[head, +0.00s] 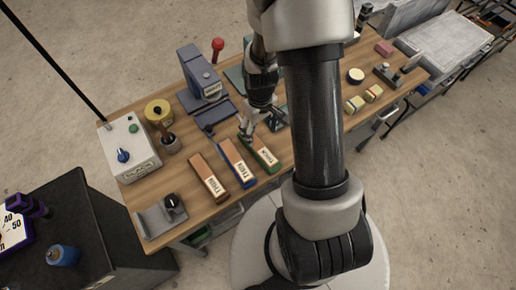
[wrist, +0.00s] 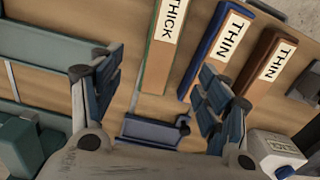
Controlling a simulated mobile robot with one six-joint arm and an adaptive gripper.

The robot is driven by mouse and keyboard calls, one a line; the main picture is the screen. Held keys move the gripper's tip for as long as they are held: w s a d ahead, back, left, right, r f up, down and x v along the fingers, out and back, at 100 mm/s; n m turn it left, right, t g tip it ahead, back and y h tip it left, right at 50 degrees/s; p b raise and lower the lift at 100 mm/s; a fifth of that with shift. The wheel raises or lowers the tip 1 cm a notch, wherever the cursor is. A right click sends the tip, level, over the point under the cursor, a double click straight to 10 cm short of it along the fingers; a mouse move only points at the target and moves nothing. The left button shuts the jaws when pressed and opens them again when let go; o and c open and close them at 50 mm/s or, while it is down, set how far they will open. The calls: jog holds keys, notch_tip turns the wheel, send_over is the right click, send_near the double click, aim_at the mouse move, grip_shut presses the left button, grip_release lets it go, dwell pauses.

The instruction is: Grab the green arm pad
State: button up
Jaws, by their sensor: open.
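The green arm pad (head: 261,154) is a long wooden block with green edging and a THICK label, lying on the wooden workbench. It also shows in the wrist view (wrist: 163,62), its near end between the lines of my two fingers. My gripper (head: 247,130) is open and empty, by the far end of the green pad in the head view. In the wrist view the fingers of my gripper (wrist: 160,66) are spread wide with nothing between the tips. I cannot tell the exact height of the fingers above the pad.
A blue THIN pad (head: 237,163) and a brown THIN pad (head: 209,178) lie left of the green one. A blue press (head: 203,75), a white control box (head: 129,147) and a yellow tin (head: 158,111) stand on the workbench (head: 187,208). A dark blue bracket (wrist: 150,130) is below my gripper.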

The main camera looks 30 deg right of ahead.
aim_at(259, 147)
jog(key=f+b, duration=0.1)
jog(key=f, duration=0.2)
jog(key=f+b, duration=0.1)
jog(key=f, duration=0.3)
jog(key=f+b, duration=0.1)
jog(key=f, duration=0.3)
jog(key=shift+s+a+f, duration=0.1)
jog(key=shift+a, duration=0.15)
jog(key=c, duration=1.3)
jog(key=shift+o, duration=0.2)
jog(key=shift+r, duration=0.2)
